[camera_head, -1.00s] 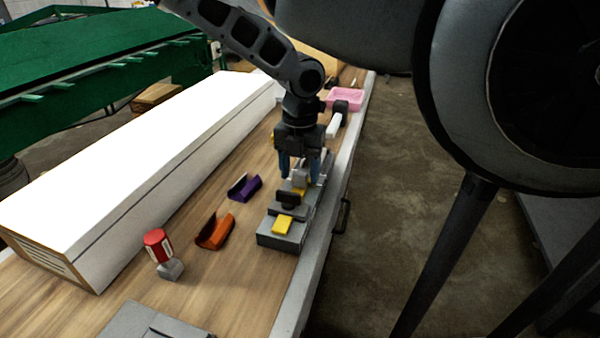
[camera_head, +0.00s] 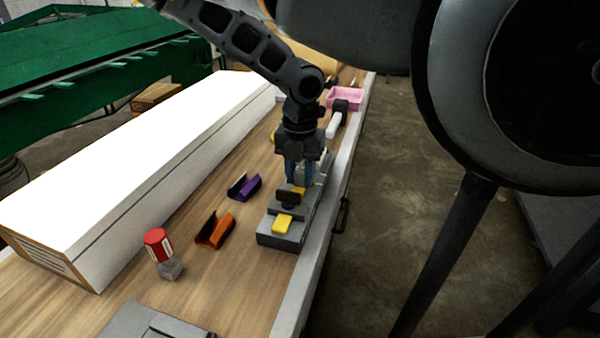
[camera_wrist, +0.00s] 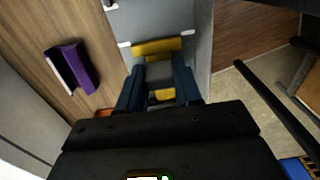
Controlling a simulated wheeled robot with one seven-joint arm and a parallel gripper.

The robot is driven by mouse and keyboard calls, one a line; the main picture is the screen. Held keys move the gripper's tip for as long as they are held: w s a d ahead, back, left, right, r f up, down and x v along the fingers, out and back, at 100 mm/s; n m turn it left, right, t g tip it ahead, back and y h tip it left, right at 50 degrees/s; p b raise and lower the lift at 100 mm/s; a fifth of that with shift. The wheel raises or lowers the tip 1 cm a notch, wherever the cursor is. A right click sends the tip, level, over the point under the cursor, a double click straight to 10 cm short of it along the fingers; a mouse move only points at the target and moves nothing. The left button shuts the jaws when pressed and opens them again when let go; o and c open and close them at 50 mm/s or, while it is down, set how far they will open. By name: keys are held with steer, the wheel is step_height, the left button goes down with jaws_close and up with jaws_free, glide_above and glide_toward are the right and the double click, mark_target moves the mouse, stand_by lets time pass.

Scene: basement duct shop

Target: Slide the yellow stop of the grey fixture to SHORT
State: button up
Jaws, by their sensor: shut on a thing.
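The grey fixture (camera_head: 268,238) lies along the right edge of the wooden bench, with yellow parts and a dark block on top. My gripper (camera_head: 299,178) points down over its middle, and its blue fingers are shut on the yellow stop (camera_head: 299,190), partly hidden by the dark block. In the wrist view a yellow bar (camera_wrist: 157,47) spans the grey fixture just past the fingertips (camera_wrist: 160,68), and another yellow part (camera_wrist: 163,95) shows between the fingers. A yellow pad (camera_head: 282,224) sits at the fixture's near end. No SHORT marking is readable.
A purple channel piece (camera_head: 244,187), an orange one (camera_head: 215,231) and a red-topped item (camera_head: 158,246) stand left of the fixture. A long white duct (camera_head: 150,150) runs behind them. A pink tray (camera_head: 345,97) and a white-handled tool (camera_head: 336,120) lie beyond the fixture.

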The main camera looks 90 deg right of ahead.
jaws_close()
steer(key=d+b, duration=0.1)
steer(key=s+d+b, duration=0.1)
steer(key=d, duration=0.1)
steer(key=shift+d+f, duration=0.2)
steer(key=shift+d, duration=0.1)
steer(key=shift+s+d+r, duration=0.15)
steer(key=shift+d+r, duration=0.05)
steer(key=shift+d, duration=0.15)
steer(key=o, duration=1)
jaws_free()
steer(key=shift+o, duration=0.2)
steer(key=shift+r, duration=0.1)
